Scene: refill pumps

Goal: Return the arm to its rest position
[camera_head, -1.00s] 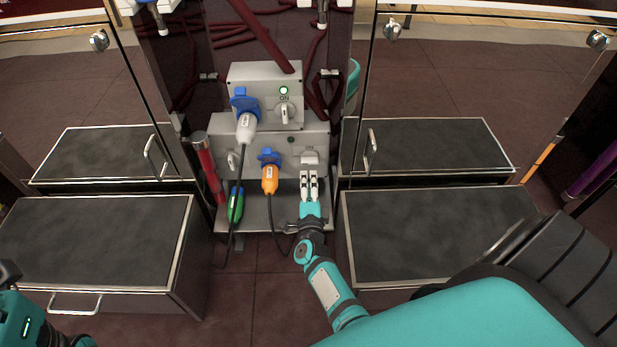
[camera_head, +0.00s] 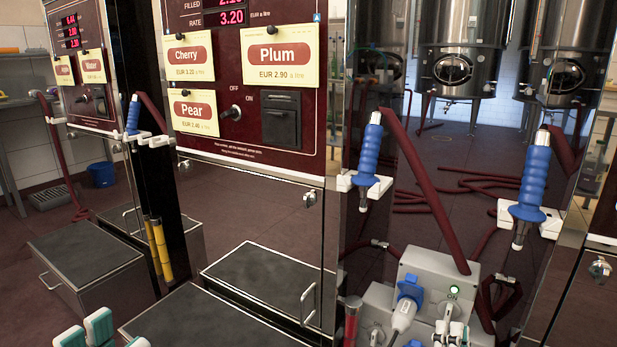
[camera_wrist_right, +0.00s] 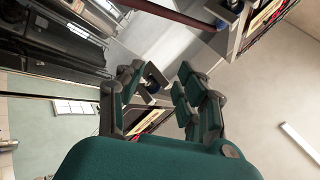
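The grey power box (camera_head: 428,275) has a lit green lamp and a plug in its blue socket. Blue-handled nozzles (camera_head: 368,158) and (camera_head: 529,180) hang in white holders. A dark-topped step (camera_head: 80,255) stands left, beside yellow posts (camera_head: 158,248). A price panel (camera_head: 245,75) rises behind.

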